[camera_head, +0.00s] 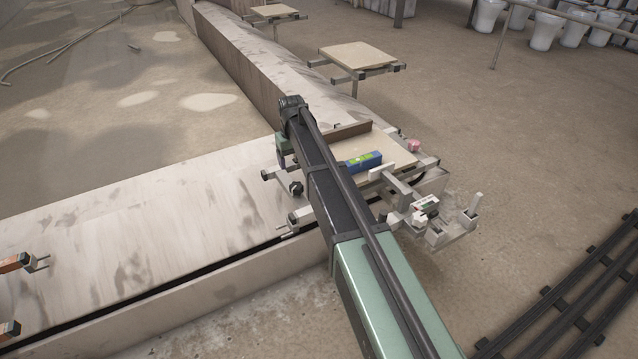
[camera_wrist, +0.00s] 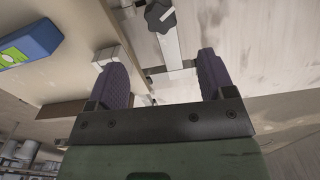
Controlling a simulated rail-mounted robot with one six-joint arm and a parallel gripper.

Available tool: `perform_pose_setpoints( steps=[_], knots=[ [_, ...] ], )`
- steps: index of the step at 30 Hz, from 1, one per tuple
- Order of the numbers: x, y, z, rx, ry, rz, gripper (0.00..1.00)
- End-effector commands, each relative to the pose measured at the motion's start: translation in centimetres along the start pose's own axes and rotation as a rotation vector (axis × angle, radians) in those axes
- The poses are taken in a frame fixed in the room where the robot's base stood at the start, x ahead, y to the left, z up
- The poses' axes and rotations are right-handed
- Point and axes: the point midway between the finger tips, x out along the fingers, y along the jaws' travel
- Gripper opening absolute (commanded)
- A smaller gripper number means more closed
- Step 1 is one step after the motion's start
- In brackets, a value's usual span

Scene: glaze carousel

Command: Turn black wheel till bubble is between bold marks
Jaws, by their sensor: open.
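A blue spirit level (camera_head: 363,162) with a yellow-green face lies on the pale board (camera_head: 398,150). It also shows at the upper left of the wrist view (camera_wrist: 30,42). Its bubble and bold marks are too small to make out. A black lobed wheel (camera_head: 296,188) sits at the board's near left side, by a metal arm. In the wrist view the black wheel (camera_wrist: 160,16) is at the top, cut by the frame edge. My gripper (camera_wrist: 160,66) is open and empty, its two purple fingers wide apart. The wheel appears beyond the fingertips, not between them.
Metal brackets and a small white-and-red device (camera_head: 426,204) stick out at the board's right. A brown strip (camera_head: 350,130) stands along its back edge. A concrete wall (camera_head: 240,50) runs behind. Other boards (camera_head: 357,56) stand farther back.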

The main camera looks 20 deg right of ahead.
Motion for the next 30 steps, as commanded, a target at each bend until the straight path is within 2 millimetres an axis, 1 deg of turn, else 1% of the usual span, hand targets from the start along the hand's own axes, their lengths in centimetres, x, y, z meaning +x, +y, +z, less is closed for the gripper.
perform_pose_setpoints(
  steps=[2,5,8,12,15,17,20,27,29,30],
  knots=[
    [0.5,0.0,0.1,0.001,0.0,0.0,0.76],
    [1.9,0.0,0.1,0.001,0.0,0.0,0.76],
    [4.1,0.0,0.1,0.001,0.0,0.0,0.76],
    [7.6,0.0,0.1,0.002,0.0,0.0,0.76],
    [9.8,0.0,0.1,0.002,0.0,0.0,0.76],
    [10.6,0.0,0.1,0.002,0.0,0.0,0.76],
    [11.1,0.0,0.1,0.002,0.0,0.0,0.76],
    [10.8,0.0,0.1,0.002,0.0,0.0,0.76],
    [10.8,0.0,0.1,0.002,0.0,0.0,0.66],
    [10.8,0.0,0.1,0.002,0.0,0.0,0.6]
  ],
)
